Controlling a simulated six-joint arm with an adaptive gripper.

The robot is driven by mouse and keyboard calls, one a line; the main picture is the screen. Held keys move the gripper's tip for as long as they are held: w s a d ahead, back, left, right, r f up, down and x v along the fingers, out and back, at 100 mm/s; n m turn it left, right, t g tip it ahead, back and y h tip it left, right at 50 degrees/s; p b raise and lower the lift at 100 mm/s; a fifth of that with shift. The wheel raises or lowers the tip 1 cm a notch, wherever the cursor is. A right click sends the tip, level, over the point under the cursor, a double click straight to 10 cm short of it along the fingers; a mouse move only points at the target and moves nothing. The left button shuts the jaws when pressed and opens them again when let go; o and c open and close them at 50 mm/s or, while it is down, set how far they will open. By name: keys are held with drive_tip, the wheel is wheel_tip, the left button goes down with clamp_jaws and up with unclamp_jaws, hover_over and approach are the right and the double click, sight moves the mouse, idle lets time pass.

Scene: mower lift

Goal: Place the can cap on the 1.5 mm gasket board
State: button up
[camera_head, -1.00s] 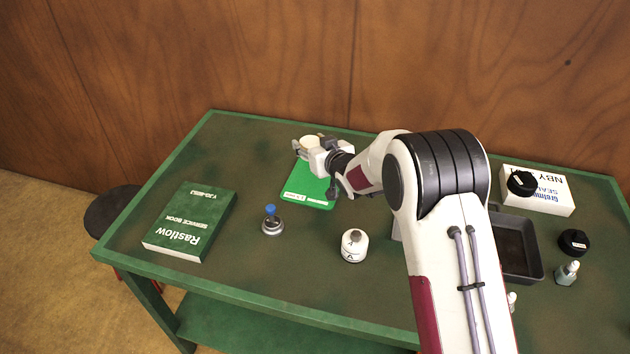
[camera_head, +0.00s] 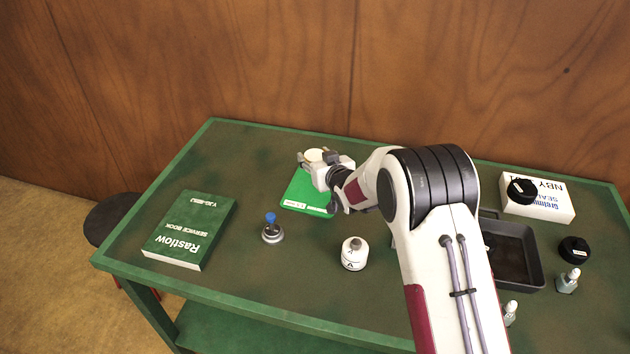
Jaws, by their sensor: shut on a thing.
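The green gasket board (camera_head: 304,190) lies flat near the back middle of the table, with a pale label strip along its front edge. My gripper (camera_head: 309,161) is over the board's back part and is shut on a pale, cream round cap (camera_head: 316,154). The fingers and wrist hide part of the cap and the board's right side. I cannot tell whether the cap touches the board or hangs just above it.
Right of my arm are a dark tray (camera_head: 534,262), a white box (camera_head: 553,207) with a black cap (camera_head: 521,191), another black cap (camera_head: 573,249) and small bottles (camera_head: 568,281).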

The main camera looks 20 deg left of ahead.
drive_tip(key=shift+f, duration=2.15)
drive_tip(key=shift+f, duration=1.85)
drive_tip(key=shift+f, duration=0.1)
drive_tip(key=o, duration=0.8)
